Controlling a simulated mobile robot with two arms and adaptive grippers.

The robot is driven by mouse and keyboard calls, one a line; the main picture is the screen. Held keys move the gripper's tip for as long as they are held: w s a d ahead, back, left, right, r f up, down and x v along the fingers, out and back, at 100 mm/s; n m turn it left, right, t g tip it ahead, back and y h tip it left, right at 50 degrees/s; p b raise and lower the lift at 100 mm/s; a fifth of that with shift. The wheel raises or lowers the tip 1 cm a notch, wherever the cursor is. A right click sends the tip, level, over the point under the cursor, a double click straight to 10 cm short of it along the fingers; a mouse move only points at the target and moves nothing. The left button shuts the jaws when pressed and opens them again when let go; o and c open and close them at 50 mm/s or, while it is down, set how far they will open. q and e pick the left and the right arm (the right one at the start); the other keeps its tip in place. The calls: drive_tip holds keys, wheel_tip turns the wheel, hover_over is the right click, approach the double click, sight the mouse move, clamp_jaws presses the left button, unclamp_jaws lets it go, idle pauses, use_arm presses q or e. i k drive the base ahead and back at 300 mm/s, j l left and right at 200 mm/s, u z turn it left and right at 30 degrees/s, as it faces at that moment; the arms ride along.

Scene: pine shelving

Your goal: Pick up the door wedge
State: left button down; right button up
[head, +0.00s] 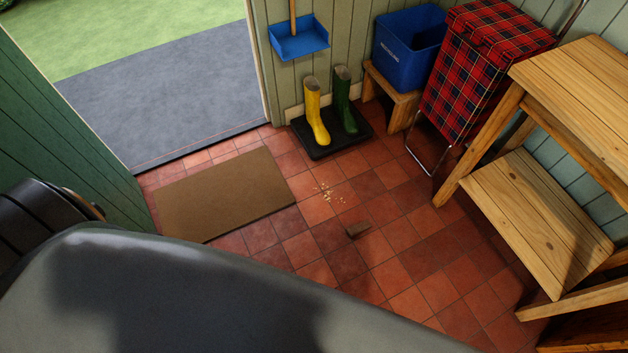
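A large dark grey part of my own body fills the lower left and bottom of the view. Neither of my gripper's fingers shows, so I cannot see either gripper relative to the wedge.
A black tray (330,141) holds a yellow boot (315,112) and a green boot (344,100). Pine shelving (540,210) and a tartan trolley (475,65) stand right. A green door (65,140) is left, beside an open doorway.

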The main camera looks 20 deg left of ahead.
sight(352, 232)
drive_tip(key=i+j+u, duration=0.2)
drive_tip(key=u, duration=0.2)
drive_tip(key=i+j+u, duration=0.1)
drive_tip(key=i+u, duration=0.7)
drive_tip(key=i+l+u, duration=0.1)
drive_tip(key=i+u, duration=0.15)
drive_tip(key=u, duration=0.15)
drive_tip(key=i+z, duration=0.2)
drive_tip(key=i, duration=0.35)
drive_tip(key=i+j+z, duration=0.2)
drive_tip(key=i, duration=0.35)
drive_tip(key=i+j+z, duration=0.25)
drive_tip(key=i, duration=0.25)
drive_tip(key=l+z, duration=0.1)
drive_tip(key=z, duration=2.1)
drive_tip(key=j, duration=0.1)
